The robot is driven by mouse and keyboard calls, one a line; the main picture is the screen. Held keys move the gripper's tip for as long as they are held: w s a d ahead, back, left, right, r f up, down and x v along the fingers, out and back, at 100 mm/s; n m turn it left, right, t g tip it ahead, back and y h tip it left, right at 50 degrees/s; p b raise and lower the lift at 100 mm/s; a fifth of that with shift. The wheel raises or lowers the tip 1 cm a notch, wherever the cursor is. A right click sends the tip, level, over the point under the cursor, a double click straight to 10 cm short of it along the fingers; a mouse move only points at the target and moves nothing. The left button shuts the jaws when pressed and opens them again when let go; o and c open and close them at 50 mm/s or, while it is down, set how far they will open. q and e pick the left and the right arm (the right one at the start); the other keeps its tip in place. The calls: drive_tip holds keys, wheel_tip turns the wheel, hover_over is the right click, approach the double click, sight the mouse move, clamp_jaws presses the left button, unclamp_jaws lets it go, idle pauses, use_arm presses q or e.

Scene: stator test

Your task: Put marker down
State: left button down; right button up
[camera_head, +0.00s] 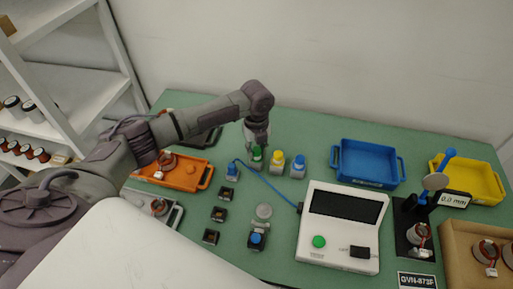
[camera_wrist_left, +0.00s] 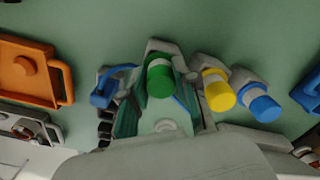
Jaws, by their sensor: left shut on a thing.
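My left gripper (camera_head: 257,148) points down at the back middle of the green table and is shut on the green marker (camera_head: 256,154). In the left wrist view the green marker (camera_wrist_left: 160,78) sits between the fingers of my left gripper (camera_wrist_left: 160,98). It is in line with the yellow marker (camera_head: 278,157) and the blue marker (camera_head: 298,161), which stand upright in grey holders to its right. Whether the green marker's base rests in a holder is hard to tell, as the fingers hide its lower part. My right gripper is not in view.
A blue bin (camera_head: 367,164), a yellow bin (camera_head: 480,180) and an orange tray (camera_head: 182,173) stand on the table (camera_head: 300,125). A white tester (camera_head: 341,228) is in front, with a blue cable running left from it. Several small black blocks lie left of centre.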

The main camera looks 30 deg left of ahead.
use_arm(q)
drive_tip(key=c, duration=0.9)
unclamp_jaws()
drive_tip(key=shift+o, duration=0.2)
drive_tip(key=shift+r, duration=0.35)
wheel_tip(320, 180, up, 12)
drive_tip(key=b, duration=0.1)
drive_tip(key=shift+b, duration=0.3)
